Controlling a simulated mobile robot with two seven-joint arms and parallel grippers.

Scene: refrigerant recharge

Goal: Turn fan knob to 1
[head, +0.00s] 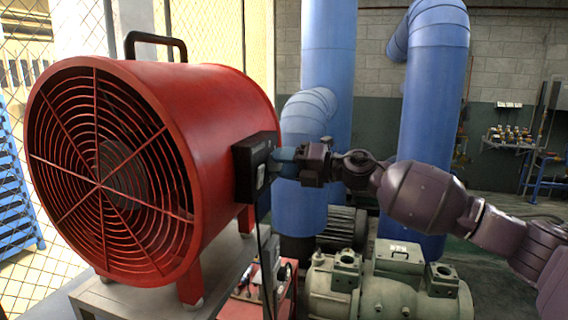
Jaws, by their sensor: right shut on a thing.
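A big red drum fan (215,120) with a round front grille stands on a metal stand at the left. A black control box (243,165) is fixed to its right side. My right gripper (284,160) reaches in from the right and is at the side of this box, shut on the fan knob. The knob itself is mostly hidden by the fingers, and its setting cannot be read. My left gripper is not in view.
Large blue pipes (325,60) rise behind my right arm. A green-grey compressor (388,285) stands below the arm. A red toolbox (245,305) is below the control box. A wire-mesh fence is behind the fan at the left.

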